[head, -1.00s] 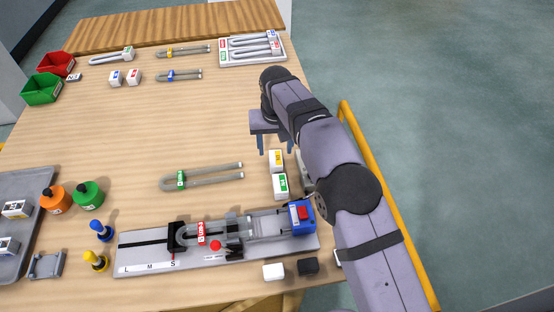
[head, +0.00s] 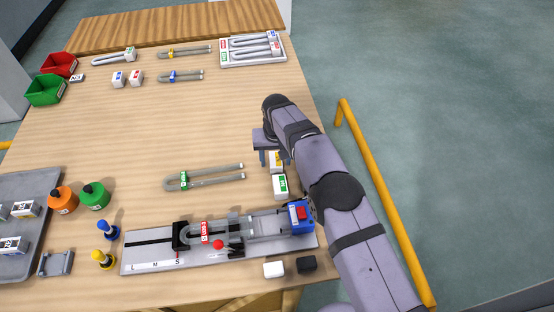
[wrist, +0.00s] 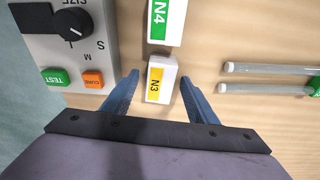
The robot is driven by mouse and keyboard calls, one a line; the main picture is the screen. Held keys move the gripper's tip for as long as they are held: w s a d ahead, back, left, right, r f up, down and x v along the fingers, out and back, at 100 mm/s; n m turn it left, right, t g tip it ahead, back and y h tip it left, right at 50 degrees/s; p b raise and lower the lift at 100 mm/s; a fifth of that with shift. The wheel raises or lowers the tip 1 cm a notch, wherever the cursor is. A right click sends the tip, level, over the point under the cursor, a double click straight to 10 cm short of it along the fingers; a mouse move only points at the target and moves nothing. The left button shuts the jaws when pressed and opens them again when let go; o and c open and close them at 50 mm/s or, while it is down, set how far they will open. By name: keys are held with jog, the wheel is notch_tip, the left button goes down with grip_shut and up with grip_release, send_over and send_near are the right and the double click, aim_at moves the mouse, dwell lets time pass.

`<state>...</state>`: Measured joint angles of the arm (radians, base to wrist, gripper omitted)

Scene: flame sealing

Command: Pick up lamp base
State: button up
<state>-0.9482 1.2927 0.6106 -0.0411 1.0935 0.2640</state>
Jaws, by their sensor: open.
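A white block labelled N3 in yellow (wrist: 160,82) lies on the table, seen in the wrist view between the two blue fingers of my gripper (wrist: 159,78). The fingers are open, one on each side, with a gap to the block on both sides. In the head view this block (head: 277,162) is partly covered by my gripper (head: 268,159). A similar white block labelled N4 in green (wrist: 166,18) lies just beyond it, and it also shows in the head view (head: 280,187). Which of these is the lamp base is not marked in the pictures.
A grey control box (wrist: 75,45) with a knob and buttons stands close on the left in the wrist view. A U-shaped tube with a green tag (head: 205,177) lies to the right. A sealing fixture (head: 150,262) stands at the front.

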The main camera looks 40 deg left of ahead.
aim_at(275, 159)
jog(key=shift+f, duration=0.25)
jog(key=c, duration=1.2)
jog(key=shift+o, duration=0.2)
jog(key=shift+r, duration=0.1)
notch_tip(275, 159, up, 10)
jog(key=shift+f+b, duration=0.1)
jog(key=shift+b, duration=1)
